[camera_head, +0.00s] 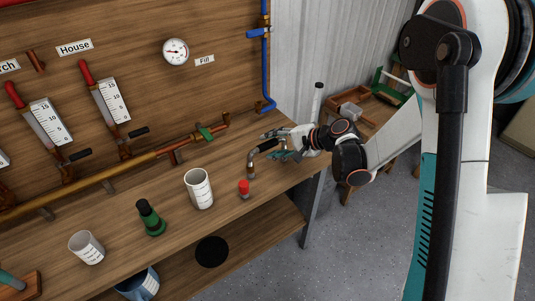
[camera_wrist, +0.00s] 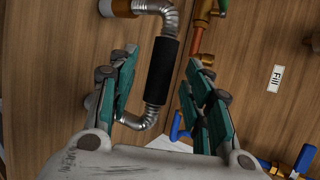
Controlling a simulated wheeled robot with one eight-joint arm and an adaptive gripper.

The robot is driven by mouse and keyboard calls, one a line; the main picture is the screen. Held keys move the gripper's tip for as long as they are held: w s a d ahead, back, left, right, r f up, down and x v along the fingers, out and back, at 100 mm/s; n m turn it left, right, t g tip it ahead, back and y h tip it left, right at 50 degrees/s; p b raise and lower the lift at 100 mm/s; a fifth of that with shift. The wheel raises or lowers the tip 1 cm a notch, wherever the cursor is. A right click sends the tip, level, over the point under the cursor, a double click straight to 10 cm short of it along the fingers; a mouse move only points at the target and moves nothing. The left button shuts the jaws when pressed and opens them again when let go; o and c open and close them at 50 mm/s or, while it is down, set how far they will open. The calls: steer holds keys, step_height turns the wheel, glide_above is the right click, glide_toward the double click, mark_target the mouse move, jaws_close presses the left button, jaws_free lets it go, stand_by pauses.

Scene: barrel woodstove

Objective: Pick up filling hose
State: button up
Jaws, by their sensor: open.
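The filling hose (camera_head: 251,166) is a bent ribbed metal tube with a black grip sleeve, at the right end of the workbench. In the wrist view the hose (camera_wrist: 162,70) runs between my two teal fingers, its black sleeve in the middle and its metal bends above and below. My gripper (camera_head: 276,145) is open beside the hose; in the wrist view its fingers (camera_wrist: 160,73) stand apart on either side of the sleeve.
A red-capped item (camera_head: 244,189), a white measuring cup (camera_head: 199,188), a green bottle (camera_head: 150,218) and another cup (camera_head: 86,247) stand on the bench. A copper pipe with a green valve (camera_head: 205,132) runs behind the hose. A blue pipe (camera_head: 265,70) rises at the board's right edge.

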steer(key=x, duration=0.2)
steer(key=shift+w+a+f+b, duration=0.2)
steer(key=shift+a+b, duration=0.05)
steer(key=shift+b, duration=0.1)
steer(key=shift+c, duration=0.2)
jaws_close()
steer(key=shift+r, duration=0.15)
